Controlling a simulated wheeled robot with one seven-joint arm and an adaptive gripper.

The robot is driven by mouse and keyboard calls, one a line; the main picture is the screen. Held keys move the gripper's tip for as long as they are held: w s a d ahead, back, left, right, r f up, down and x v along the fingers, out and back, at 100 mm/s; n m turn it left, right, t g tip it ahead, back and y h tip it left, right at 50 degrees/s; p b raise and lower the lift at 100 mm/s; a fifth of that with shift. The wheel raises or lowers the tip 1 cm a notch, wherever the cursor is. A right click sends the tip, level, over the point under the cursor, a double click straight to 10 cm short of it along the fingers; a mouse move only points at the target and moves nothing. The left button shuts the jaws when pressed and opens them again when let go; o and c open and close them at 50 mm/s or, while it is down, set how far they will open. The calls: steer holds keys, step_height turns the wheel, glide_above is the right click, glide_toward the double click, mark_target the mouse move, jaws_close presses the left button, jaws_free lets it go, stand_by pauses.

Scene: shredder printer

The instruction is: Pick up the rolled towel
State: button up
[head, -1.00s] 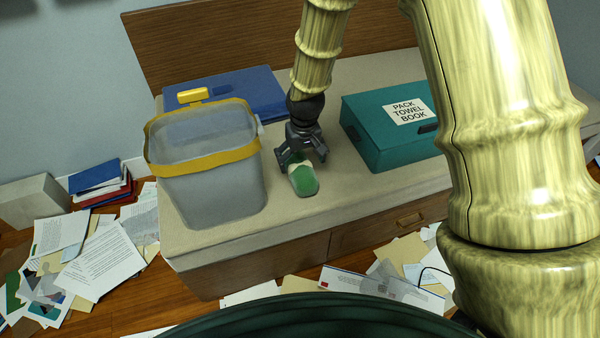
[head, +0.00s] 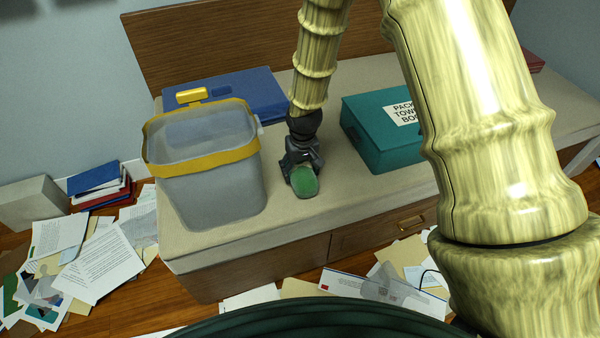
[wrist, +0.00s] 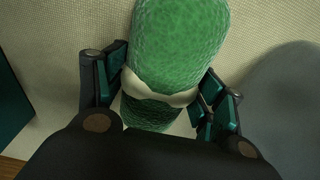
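The rolled towel (head: 304,182) is a green roll with a pale band around it, on the beige bench top between the grey bin and the teal box. My gripper (head: 301,165) is at its far end, pointing down. In the wrist view the towel (wrist: 180,40) runs between my gripper's two fingers (wrist: 160,88), which press in on both sides near the pale band. The gripper looks shut on the towel. The towel's lower end is partly hidden by the gripper body. I cannot tell whether the towel still touches the bench.
A grey bin (head: 210,190) with a yellow rim stands close on the left. A teal box (head: 375,148) with a label is on the right. A blue folder (head: 250,92) lies behind on the bench (head: 285,225). Papers (head: 95,262) litter the floor.

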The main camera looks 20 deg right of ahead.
steer(key=c, duration=0.4)
steer(key=shift+r, duration=0.1)
